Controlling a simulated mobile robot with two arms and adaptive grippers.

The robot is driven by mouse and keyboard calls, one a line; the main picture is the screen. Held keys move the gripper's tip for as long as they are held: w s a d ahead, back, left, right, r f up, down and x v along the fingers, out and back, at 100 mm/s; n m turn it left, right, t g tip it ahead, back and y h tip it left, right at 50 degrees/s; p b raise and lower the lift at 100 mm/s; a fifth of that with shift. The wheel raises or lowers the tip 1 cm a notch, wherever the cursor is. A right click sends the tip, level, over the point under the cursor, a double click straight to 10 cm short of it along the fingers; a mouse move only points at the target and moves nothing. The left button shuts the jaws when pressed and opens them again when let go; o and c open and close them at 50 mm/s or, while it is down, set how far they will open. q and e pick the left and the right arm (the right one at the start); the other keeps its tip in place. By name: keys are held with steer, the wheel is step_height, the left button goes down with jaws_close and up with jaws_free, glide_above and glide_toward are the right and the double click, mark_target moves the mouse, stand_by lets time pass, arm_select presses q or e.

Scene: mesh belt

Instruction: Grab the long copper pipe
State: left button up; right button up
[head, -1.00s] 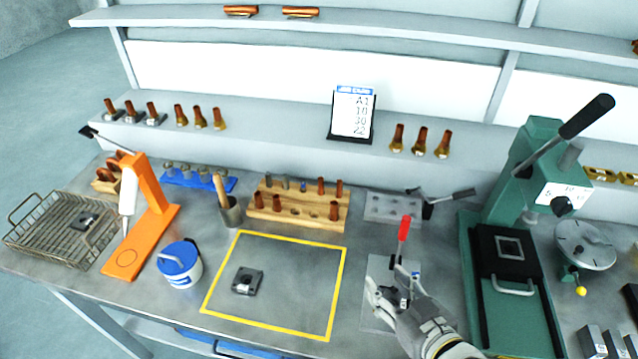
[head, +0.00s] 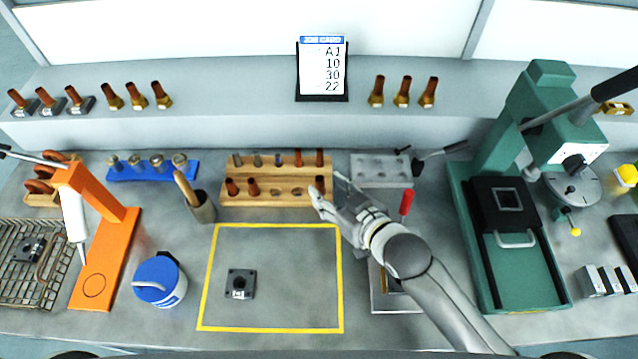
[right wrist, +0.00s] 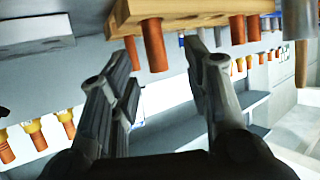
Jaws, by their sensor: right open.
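Several copper pipes stand upright in a wooden rack (head: 275,201) at the middle back of the bench. Two are at the right of its back row, one of them the right-end pipe (head: 319,157); others are in the front row, such as the left front pipe (head: 231,187). I cannot tell for sure which is the long one. My right gripper (head: 327,186) is open and empty at the rack's right end, close to a front pipe. In the right wrist view, which is upside down, a copper pipe (right wrist: 153,46) shows beyond the open fingers. My left gripper is not in view.
A grey block with holes (head: 380,171) and a red-handled tool (head: 406,204) are close to my right arm. A green press (head: 525,265) stands to the right. A cup with a wooden handle (head: 203,208) stands left of the rack. The yellow-outlined area holds one dark fitting (head: 240,284).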

mark_target(323, 183)
steer(key=shift+w+a+p, duration=0.35)
steer(key=shift+w+p, duration=0.05)
steer(key=shift+w, duration=0.25)
steer(key=x, duration=0.3)
steer(key=shift+p, duration=0.4)
steer(key=shift+w+a+f, duration=0.15)
steer(key=shift+w, duration=0.15)
steer(key=c, duration=0.6)
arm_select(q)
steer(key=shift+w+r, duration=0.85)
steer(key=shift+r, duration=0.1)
arm_select(e)
jaws_close()
